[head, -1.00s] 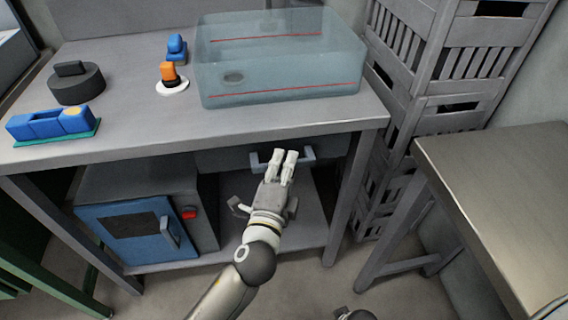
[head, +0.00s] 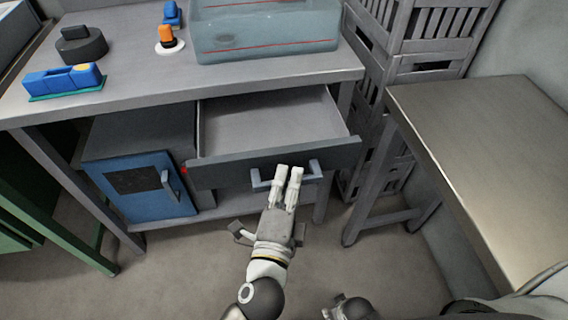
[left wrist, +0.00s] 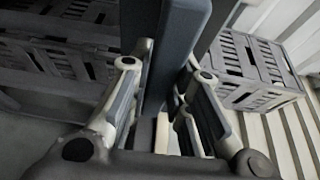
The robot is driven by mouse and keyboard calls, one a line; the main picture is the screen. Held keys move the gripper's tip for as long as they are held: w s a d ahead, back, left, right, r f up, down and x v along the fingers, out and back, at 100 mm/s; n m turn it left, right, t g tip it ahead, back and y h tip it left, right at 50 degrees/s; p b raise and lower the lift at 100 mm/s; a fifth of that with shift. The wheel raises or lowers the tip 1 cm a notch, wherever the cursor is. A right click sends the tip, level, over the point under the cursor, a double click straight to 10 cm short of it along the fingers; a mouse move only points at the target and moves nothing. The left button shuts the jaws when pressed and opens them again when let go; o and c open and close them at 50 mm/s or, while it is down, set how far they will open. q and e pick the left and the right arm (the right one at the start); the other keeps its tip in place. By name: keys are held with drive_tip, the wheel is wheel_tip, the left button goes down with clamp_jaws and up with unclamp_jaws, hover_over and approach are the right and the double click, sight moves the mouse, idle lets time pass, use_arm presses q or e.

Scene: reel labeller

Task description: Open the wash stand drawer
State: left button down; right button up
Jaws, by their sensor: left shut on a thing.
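The wash stand drawer (head: 225,172) is pulled well out from under the wash stand top (head: 190,85) in the head view. Its grey inside looks empty. Its bar handle (head: 315,168) is on the front panel. My left gripper (head: 288,172) is shut on the handle, in front of the panel. In the left wrist view the handle bar (left wrist: 178,45) runs between the fingers of my left gripper (left wrist: 160,100). A dark part of my right arm shows at the bottom of the head view, but its fingers cannot be made out.
A clear basin (head: 265,45), an orange and white item (head: 168,40) and blue items (head: 62,78) stand on the top. A blue-doored cabinet (head: 135,190) sits below left. Grey crates (head: 415,65) and a metal table (head: 480,140) are at right. Floor before the drawer is clear.

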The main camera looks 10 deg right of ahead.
use_arm(q)
drive_tip(key=shift+s, duration=0.95)
use_arm(e)
drive_tip(key=shift+w+r, duration=0.2)
drive_tip(key=shift+r, duration=0.15)
use_arm(q)
drive_tip(key=c, duration=1.3)
unclamp_jaws()
use_arm(e)
drive_tip(key=shift+f, duration=0.1)
use_arm(q)
drive_tip(key=v, duration=1.2)
drive_tip(key=shift+a, duration=0.1)
